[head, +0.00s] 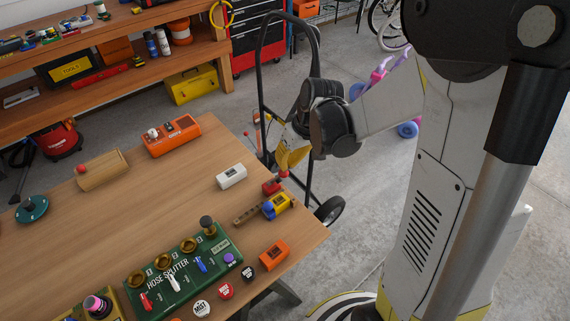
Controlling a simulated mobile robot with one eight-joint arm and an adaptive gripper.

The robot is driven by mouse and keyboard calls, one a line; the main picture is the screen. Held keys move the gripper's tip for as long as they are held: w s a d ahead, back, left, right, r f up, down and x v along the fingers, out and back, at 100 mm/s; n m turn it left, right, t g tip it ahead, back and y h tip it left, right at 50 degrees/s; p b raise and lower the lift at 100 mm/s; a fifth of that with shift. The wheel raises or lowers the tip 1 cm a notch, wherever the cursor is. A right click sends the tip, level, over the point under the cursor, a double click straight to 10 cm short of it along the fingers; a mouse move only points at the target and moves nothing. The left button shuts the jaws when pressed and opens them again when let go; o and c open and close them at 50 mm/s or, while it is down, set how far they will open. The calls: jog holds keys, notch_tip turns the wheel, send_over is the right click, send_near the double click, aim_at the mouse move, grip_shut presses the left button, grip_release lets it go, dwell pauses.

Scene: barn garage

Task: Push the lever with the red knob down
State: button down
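My gripper (287,165), with yellow fingers, hangs over the right edge of the wooden table, pointing down. A small red part (284,174) shows right at its fingertips, above a small red block (271,187) at the table edge. This may be the red knob of the lever; its shaft is hard to make out. I cannot tell whether the fingertips touch it or whether the fingers are open. Another red knob (81,169) sits at the end of a wooden block at the left of the table.
The green hose splitter panel (190,265) and an orange box (273,255) are nearer. A black hand truck (262,75) stands behind the table edge.

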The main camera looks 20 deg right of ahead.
jog(key=shift+s+d+f+t+y+b, duration=0.15)
jog(key=shift+s+d+f+t+b, duration=0.3)
jog(key=shift+s+f+b, duration=1.15)
jog(key=shift+s+d+f+t+y+b, duration=0.2)
jog(key=shift+s+d+f+t+b, duration=0.2)
jog(key=shift+s+f+b, duration=1.15)
jog(key=shift+s+d+f+t+y+b, duration=0.15)
jog(key=shift+s+d+f+t+b, duration=0.5)
jog(key=shift+f+b, duration=1.55)
jog(key=shift+s+a+f+g, duration=0.1)
jog(key=shift+s+a+g, duration=0.1)
jog(key=shift+s+g, duration=0.1)
